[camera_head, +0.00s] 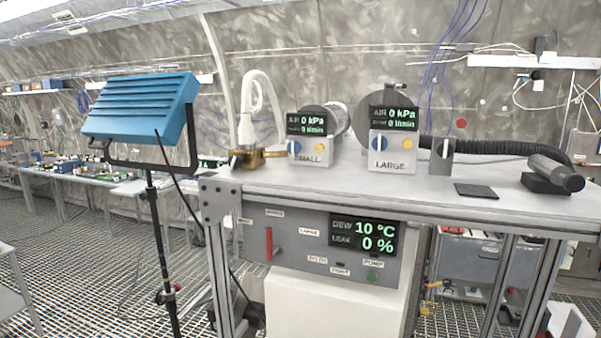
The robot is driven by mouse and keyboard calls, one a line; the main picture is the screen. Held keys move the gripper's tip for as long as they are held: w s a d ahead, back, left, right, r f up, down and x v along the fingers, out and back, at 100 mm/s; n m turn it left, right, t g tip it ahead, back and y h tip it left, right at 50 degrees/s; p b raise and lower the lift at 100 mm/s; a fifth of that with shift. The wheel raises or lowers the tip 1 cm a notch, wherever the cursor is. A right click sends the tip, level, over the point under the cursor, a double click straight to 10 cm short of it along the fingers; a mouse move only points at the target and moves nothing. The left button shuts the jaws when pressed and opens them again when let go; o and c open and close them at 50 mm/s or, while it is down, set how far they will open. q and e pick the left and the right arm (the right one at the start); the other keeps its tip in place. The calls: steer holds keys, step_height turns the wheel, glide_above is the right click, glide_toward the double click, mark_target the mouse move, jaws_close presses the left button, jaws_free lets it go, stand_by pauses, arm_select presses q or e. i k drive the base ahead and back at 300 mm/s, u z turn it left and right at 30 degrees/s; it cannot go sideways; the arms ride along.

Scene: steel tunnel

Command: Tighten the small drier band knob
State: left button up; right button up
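The box labelled SMALL (310,150) stands on the bench with a blue knob (295,147) and a yellow knob (320,148) on its front. Its display (307,123) reads 0 kPa and 0 l/min. A grey cylinder (338,116) sits behind it, partly hidden by the box and display. I cannot make out a band knob on this cylinder; it may be hidden or too small to tell. Neither of my grippers is in view.
The LARGE box (391,158) stands to the right, before a big round drum (372,100). A brass fitting (246,158) with a clear hose is at left. A black hose and nozzle (552,172) lie right. A blue lamp (142,105) on a stand is left of the bench.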

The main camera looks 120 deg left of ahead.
mark_target(235, 163)
steer(key=u, duration=0.05)
steer(key=i, duration=0.45)
steer(key=u, duration=4.4)
